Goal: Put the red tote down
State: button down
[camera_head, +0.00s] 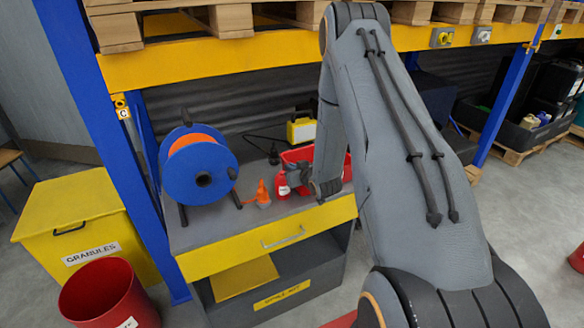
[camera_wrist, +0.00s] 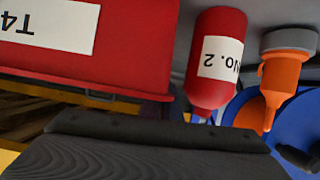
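The red tote (camera_head: 296,156) is at the back right of the grey bench top in the head view, largely hidden behind my arm. Whether its base touches the bench is hidden. In the wrist view the red tote (camera_wrist: 130,45) fills the upper left, upside down, with a white label reading "T4". My gripper (camera_head: 326,188) is at the tote's near side, low over the bench. In the wrist view a dark part of my gripper (camera_wrist: 150,145) spans the bottom, close to the tote's rim. Its fingertips are not clear, so I cannot tell whether it grips the tote.
A blue cable reel (camera_head: 198,170) stands further left. A yellow-framed lamp (camera_head: 301,129) is behind the tote. A yellow shelf beam (camera_head: 220,53) runs above.

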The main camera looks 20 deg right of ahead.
jog(key=shift+f, duration=0.25)
jog(key=c, duration=2.3)
grip_release()
jog(key=shift+s+r, duration=0.15)
jog(key=shift+s, duration=0.05)
jog(key=b+v, duration=0.3)
jog(key=v, duration=0.9)
jog(key=s+a+r+g, duration=0.3)
jog(key=s+a+g, duration=0.1)
jog(key=s, duration=0.3)
jog(key=s+a+r+g, duration=0.3)
jog(key=s+a, duration=0.3)
jog(key=s, duration=0.2)
jog(key=s+a+r+m+g, duration=0.1)
jog(key=s+a+r+g, duration=0.3)
jog(key=s, duration=0.4)
jog(key=shift+a+r+g, duration=0.2)
jog(key=shift+a+g, duration=0.1)
jog(key=shift+a, duration=0.6)
